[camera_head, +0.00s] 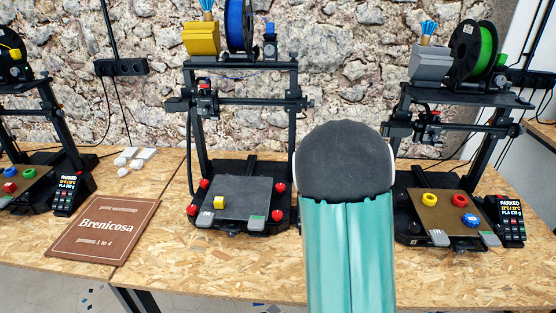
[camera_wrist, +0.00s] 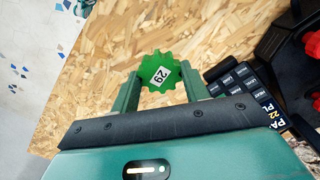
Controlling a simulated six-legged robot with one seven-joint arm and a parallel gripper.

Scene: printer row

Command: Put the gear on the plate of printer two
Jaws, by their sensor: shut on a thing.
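In the wrist view a green toothed gear (camera_wrist: 151,83) with a white number label sits between the two fingers of my gripper (camera_wrist: 158,84). The fingers are shut on it, above the wooden table. In the head view my arm hides the gripper and gear. I cannot read which printer is number two.
A brown Brenicosa sign or booklet (camera_head: 104,228) lies left of the middle printer. A third printer (camera_head: 40,180) stands at far left. In the wrist view a dark key panel with a display (camera_wrist: 243,92) lies close right of the gear. Table between sign and middle printer is bare.

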